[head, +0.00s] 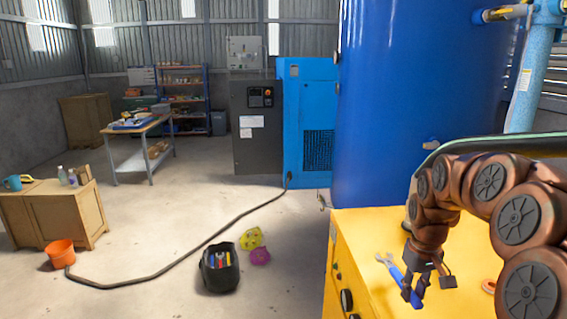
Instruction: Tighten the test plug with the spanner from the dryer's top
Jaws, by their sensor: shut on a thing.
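My gripper (418,294) is low over the yellow cabinet (362,232), which appears to be the dryer, at the right front. It is shut on the blue-handled spanner (397,273). The spanner's silver open jaw points to the upper left, away from my gripper. I cannot tell whether the spanner touches the cabinet top or is just above it. The big blue tank (400,100) stands behind the cabinet. A small light fitting (431,144) shows on the tank's side; I cannot tell if it is the test plug.
An orange ring (488,286) lies on the cabinet top, near my arm. A black tool bag (219,278) and yellow and magenta items (251,239) are on the floor. A dark hose (190,252) crosses the floor to an orange bucket (60,254). Floor at left centre is mostly clear.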

